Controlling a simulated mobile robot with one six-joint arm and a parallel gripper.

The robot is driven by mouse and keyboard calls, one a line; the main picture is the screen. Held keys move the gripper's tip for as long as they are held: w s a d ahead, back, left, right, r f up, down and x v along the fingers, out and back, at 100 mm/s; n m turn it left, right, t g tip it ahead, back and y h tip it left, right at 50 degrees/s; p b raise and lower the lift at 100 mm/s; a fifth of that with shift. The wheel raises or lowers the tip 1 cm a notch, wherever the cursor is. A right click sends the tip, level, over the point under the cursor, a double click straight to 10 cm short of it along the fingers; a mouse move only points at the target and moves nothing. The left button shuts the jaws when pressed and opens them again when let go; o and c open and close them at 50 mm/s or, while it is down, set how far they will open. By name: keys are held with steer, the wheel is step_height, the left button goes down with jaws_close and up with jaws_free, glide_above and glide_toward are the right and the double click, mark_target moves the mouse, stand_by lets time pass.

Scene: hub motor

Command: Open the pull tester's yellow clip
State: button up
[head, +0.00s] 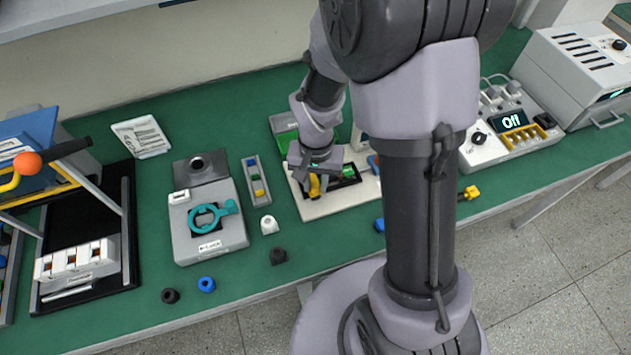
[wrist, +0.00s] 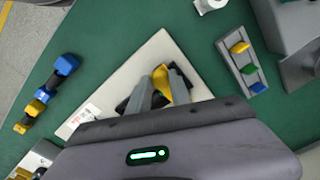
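The pull tester is a pale flat base (head: 312,211) on the green bench, with dark and green parts in its middle. In the wrist view its base (wrist: 188,52) lies turned under my gripper. The yellow clip (wrist: 162,80) shows between my two grey fingers. In the head view a yellow part (head: 314,186) shows just below my gripper (head: 322,180). My gripper (wrist: 161,84) is low over the tester, one finger on each side of the clip. The clip's lower part is hidden, and I cannot tell whether both fingers press on it.
A grey device with a teal ring (head: 208,222) stands left of the tester, with a narrow tray of coloured blocks (head: 257,181) between. A power unit reading Off (head: 510,122) stands to the right. Small dark and blue knobs (head: 206,284) lie near the bench's front edge.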

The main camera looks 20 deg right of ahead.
jaws_close()
stand_by(1.1)
